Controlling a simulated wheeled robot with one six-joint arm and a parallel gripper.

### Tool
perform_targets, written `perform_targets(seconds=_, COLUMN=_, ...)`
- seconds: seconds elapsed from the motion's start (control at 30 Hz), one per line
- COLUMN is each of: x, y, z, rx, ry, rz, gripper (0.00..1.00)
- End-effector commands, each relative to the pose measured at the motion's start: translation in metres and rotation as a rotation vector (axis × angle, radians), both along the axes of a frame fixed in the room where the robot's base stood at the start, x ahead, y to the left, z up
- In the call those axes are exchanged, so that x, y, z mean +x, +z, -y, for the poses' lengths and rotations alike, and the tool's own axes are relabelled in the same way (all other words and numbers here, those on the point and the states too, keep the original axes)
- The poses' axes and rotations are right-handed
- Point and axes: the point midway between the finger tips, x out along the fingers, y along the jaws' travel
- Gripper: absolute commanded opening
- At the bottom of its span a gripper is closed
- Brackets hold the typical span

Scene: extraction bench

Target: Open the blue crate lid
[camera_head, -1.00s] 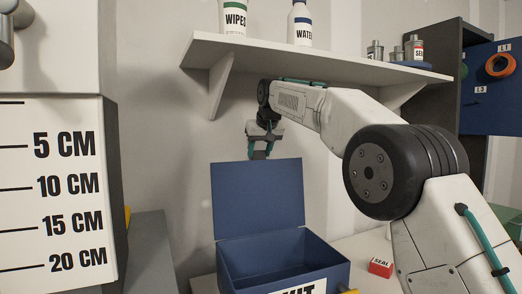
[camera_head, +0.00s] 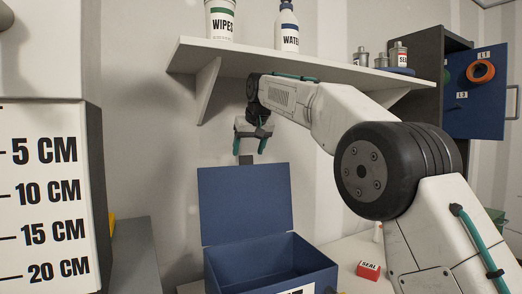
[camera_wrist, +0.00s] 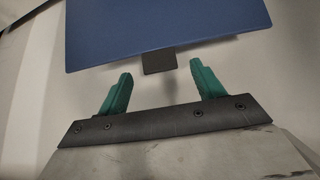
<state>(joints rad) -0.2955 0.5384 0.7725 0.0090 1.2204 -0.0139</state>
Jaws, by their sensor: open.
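The blue crate (camera_head: 318,270) stands on the bench with its lid (camera_head: 245,203) raised upright at the back, and its inside shows empty. In the wrist view the blue lid (camera_wrist: 165,28) fills the top, with a dark tab (camera_wrist: 159,62) on its edge. The tab also shows at the lid's top edge in the head view (camera_head: 246,160). My gripper (camera_head: 254,147) is just above the lid's top edge. Its green fingers (camera_wrist: 159,88) are apart with nothing between them. The tab lies beyond the fingertips, apart from them.
A shelf (camera_head: 300,66) above my gripper holds a wipes tub (camera_head: 220,22), a water bottle (camera_head: 288,28) and small cans. A red seal box (camera_head: 368,270) lies right of the crate. A white panel with centimetre marks (camera_head: 45,200) stands at left. An open blue cabinet door (camera_head: 480,105) is at right.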

Motion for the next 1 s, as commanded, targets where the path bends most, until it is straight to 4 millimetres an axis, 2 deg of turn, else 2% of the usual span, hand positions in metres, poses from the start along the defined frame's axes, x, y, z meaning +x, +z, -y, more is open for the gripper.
perform_targets(seconds=0.07, x=-0.01, y=0.015, z=0.004, rx=0.001, ry=0.0, rz=0.002, gripper=0.67)
perform_targets(seconds=0.7, x=-0.108, y=0.012, z=0.035, rx=0.001, ry=-0.001, rz=0.0, gripper=0.67)
perform_targets(seconds=1.0, x=-0.122, y=0.011, z=0.04, rx=0.0, ry=-0.001, rz=-0.001, gripper=0.67)
